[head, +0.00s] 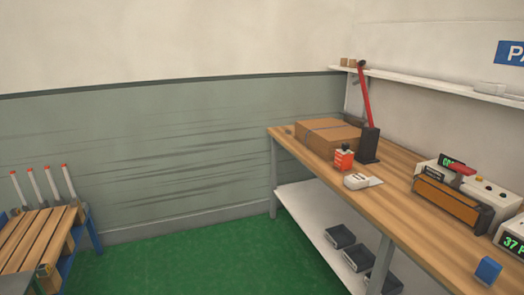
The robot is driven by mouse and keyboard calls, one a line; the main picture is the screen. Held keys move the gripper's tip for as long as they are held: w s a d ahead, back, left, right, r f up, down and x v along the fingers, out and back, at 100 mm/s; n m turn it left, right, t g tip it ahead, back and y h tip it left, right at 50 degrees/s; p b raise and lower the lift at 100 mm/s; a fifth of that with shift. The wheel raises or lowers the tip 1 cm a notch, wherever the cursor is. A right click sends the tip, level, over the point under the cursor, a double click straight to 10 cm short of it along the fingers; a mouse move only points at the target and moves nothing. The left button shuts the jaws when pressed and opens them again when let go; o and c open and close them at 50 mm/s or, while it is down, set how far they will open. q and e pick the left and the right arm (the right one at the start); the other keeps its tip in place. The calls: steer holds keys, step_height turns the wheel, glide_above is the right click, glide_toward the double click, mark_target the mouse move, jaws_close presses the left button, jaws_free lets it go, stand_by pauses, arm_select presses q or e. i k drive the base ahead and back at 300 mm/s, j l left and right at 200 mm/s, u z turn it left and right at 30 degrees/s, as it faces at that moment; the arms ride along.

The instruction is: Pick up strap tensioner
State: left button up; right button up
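A tool with a long red handle (367,97) stands at the back of the wooden workbench (410,205), its lower part at a black upright block (370,144). It may be the strap tensioner, but I cannot tell for sure. The handle leans slightly left, with a dark tip near the shelf. Whether the tool stands in or behind the block is unclear. Neither of my grippers is in view.
A strapped cardboard box (328,134), orange bottle (344,158), white item (358,181), red-handled machine (452,195) and blue block (487,270) are on the bench. A wall shelf (440,84) hangs above. Slatted pallets (38,238) stand left. Green floor (200,262) between is clear.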

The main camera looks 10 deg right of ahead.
mark_target(343, 162)
steer(key=i+j+z, duration=0.1)
steer(key=i+z, duration=0.15)
steer(key=i, duration=0.3)
steer(key=i+j+z, duration=0.2)
steer(key=i, duration=0.3)
steer(key=i+j+z, duration=0.25)
steer(key=i, duration=0.3)
